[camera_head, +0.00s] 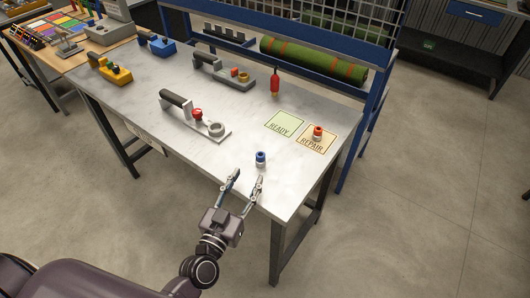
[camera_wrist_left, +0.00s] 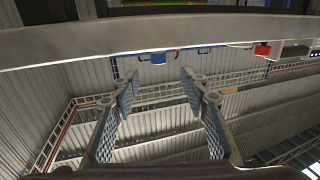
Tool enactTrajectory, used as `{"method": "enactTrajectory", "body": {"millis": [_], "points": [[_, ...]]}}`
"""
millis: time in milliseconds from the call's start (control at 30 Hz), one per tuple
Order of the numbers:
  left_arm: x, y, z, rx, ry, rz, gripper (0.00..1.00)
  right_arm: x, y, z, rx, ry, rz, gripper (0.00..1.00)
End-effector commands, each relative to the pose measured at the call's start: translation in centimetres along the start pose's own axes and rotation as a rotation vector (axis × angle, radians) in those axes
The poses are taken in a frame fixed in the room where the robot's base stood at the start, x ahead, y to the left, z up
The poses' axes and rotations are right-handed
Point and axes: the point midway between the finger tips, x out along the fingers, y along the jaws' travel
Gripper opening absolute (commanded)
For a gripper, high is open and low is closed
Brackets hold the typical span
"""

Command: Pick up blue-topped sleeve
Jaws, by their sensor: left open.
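The blue-topped sleeve (camera_head: 260,159) stands upright on the grey metal table (camera_head: 190,150), near its front edge, with a pale lower part. My left gripper (camera_head: 248,177) is open and empty at the table's front edge, just short of the sleeve. My right gripper is in neither view.
A red-topped sleeve (camera_head: 317,131) stands on the orange REPAIR card (camera_head: 313,145), with the green READY card (camera_head: 284,124) to its left. A red bottle (camera_head: 275,82) stands behind. A handled fixture (camera_head: 197,120) lies left; bare tabletop surrounds the blue-topped sleeve.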

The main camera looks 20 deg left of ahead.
Motion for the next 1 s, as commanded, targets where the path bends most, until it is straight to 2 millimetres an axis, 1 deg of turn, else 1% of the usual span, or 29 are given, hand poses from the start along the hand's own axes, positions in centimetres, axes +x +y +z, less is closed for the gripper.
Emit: {"method": "enactTrajectory", "body": {"millis": [67,233,367,500,633,767,967,1000], "points": [[0.4,0.0,-0.2,-0.001,0.003,-0.001,0.41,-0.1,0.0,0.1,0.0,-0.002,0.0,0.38],[2.2,0.0,-0.2,-0.001,0.004,-0.001,0.41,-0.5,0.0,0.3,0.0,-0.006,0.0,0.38],[3.4,0.1,-0.2,0.0,0.004,0.0,0.41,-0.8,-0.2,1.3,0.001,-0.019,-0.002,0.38],[5.5,0.2,-0.1,0.001,0.004,0.0,0.41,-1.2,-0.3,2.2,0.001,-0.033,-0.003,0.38],[7.1,0.2,0.0,0.0,0.003,0.0,0.41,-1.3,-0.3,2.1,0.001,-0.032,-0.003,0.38],[7.8,0.2,0.1,0.0,0.002,0.0,0.41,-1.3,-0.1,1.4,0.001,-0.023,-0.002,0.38],[7.8,0.2,0.1,0.0,0.002,0.0,0.41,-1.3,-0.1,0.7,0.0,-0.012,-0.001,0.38],[7.8,0.2,0.1,0.0,0.002,0.0,0.38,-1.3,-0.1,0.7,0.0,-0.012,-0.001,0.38]]}}
